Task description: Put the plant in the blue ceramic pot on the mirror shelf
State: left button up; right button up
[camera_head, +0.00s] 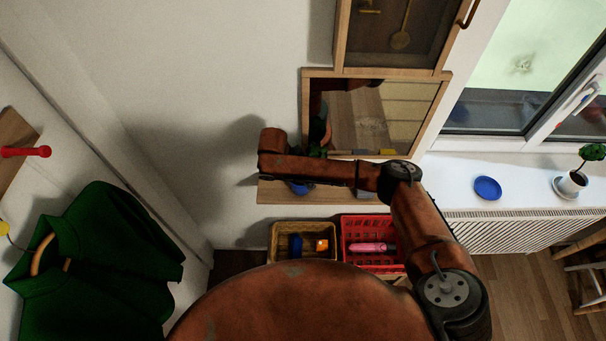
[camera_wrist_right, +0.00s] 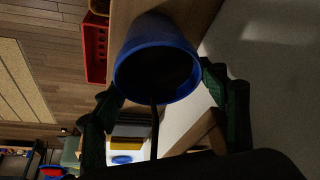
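The blue pot (camera_wrist_right: 155,35) is large in the right wrist view, its dark open top facing the camera and a thin stem (camera_wrist_right: 155,130) rising from it. In the head view only a bit of the pot (camera_head: 300,188) shows at the wooden mirror shelf (camera_head: 335,196), below the mirror (camera_head: 385,112). My right arm hides much of it. The green fingers of my right gripper (camera_wrist_right: 163,100) lie on either side of the pot's rim. Whether they grip it is unclear. The foliage is mostly hidden. My left gripper is out of view.
Below the shelf are a wicker basket (camera_head: 276,228) and a red crate (camera_head: 347,238). The white windowsill (camera_head: 450,180) at right holds a blue saucer (camera_head: 487,188) and another plant in a white pot (camera_head: 572,182). A green jacket (camera_head: 100,255) hangs at left.

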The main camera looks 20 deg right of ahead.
jog(key=shift+o, duration=1.2)
jog(key=shift+r, duration=0.25)
jog(key=p+v, duration=0.1)
jog(key=v, duration=1)
jog(key=shift+a+r, duration=0.2)
jog(key=shift+r, duration=0.2)
